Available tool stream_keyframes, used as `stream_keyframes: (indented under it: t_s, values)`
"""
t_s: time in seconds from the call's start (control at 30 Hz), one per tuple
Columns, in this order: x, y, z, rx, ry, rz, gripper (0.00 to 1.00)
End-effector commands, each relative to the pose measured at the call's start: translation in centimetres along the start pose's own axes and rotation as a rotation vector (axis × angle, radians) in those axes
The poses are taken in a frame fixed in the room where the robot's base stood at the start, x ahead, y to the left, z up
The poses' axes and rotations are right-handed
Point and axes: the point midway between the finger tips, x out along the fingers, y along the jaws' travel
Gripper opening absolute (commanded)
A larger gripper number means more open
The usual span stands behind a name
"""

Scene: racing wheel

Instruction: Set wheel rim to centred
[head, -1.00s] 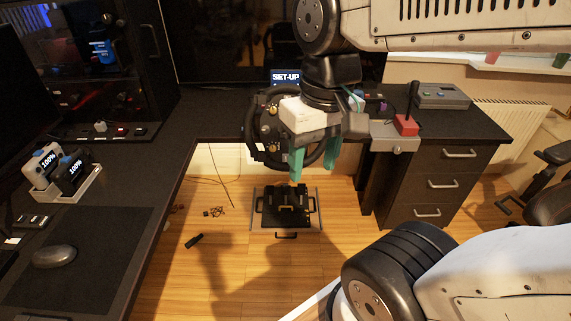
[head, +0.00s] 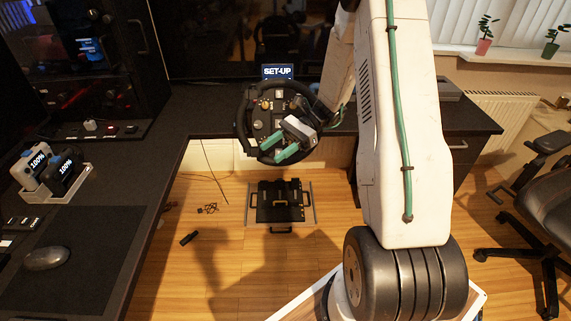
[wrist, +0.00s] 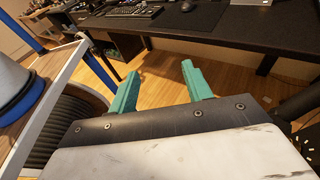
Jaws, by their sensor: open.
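The black racing wheel rim (head: 241,124) stands at the desk's inner edge in the head view, with a button-covered hub (head: 264,118) inside it. How far the rim is turned is hard to tell. My gripper (head: 271,153) is in front of the wheel's lower right part, its two teal fingers pointing down-left. It hides the lower right of the rim, and whether it touches the rim cannot be told. In the wrist view the gripper (wrist: 160,70) is open, with nothing held between its fingers. The wheel cannot be made out clearly there.
A small SET-UP screen (head: 277,71) is behind the wheel. A pedal unit (head: 279,203) lies on the floor below. The black desk (head: 110,230) runs along the left. A drawer cabinet (head: 458,150) and an office chair (head: 530,195) are on the right.

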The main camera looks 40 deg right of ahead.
Motion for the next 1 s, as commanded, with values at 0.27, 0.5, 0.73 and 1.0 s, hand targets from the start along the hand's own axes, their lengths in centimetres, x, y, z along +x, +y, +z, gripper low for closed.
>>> stream_keyframes:
  t_s: [0.27, 0.5, 0.73, 1.0]
  values:
    - [-3.5, -1.4, -13.2, 0.291, -0.311, -0.291, 0.49]
    - [-6.1, -1.9, -21.3, 0.459, -0.558, -0.508, 0.49]
    - [-9.5, -4.0, -23.7, 0.529, -0.763, -0.644, 0.49]
    - [-8.1, -6.5, -22.3, 0.532, -0.784, -0.652, 0.49]
